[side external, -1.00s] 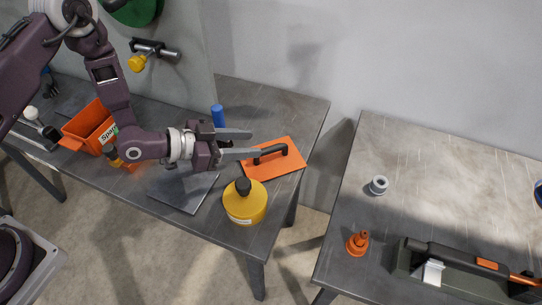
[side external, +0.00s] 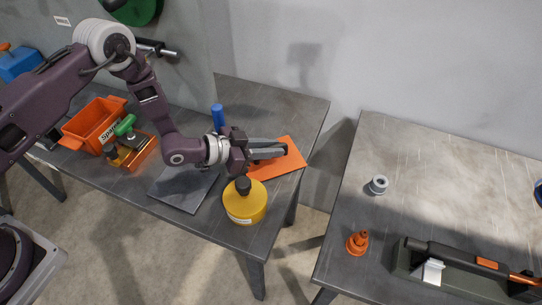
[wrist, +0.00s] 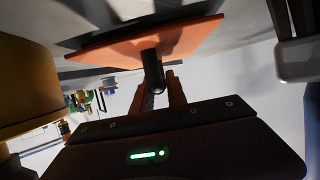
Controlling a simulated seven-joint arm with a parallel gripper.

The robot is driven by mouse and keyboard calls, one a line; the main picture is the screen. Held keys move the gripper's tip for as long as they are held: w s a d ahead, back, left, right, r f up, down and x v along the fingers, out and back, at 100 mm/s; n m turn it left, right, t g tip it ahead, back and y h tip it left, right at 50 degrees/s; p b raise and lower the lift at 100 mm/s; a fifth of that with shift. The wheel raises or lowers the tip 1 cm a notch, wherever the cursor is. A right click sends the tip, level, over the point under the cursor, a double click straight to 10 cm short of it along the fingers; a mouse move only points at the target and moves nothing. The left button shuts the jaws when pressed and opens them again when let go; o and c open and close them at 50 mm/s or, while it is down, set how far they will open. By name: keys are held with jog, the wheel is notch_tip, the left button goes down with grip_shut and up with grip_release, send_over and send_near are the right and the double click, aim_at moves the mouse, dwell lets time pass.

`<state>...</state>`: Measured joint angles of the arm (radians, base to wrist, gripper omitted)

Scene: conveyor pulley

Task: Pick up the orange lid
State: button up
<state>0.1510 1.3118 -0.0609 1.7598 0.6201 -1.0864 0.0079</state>
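The orange lid is a flat orange plate (side external: 290,162) with a black bar handle on top. It lies at the right end of the left table, and it also shows at the top of the wrist view (wrist: 100,47). My gripper (side external: 284,147) is at the lid, with its grey fingers over and beside the black handle and partly hiding it. In the wrist view the handle (wrist: 151,66) runs down to between my two fingers (wrist: 158,88). The fingers look close together there, but I cannot tell whether they press on the handle.
A yellow round container (side external: 245,204) with a black knob stands close in front of my gripper. A blue cylinder (side external: 218,117) stands behind it. A dark plate (side external: 185,190) lies to the left, with an orange bin (side external: 95,124) farther left. A gap separates the right table (side external: 430,170).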

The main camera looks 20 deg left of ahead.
grip_shut()
jog(key=shift+r, duration=0.15)
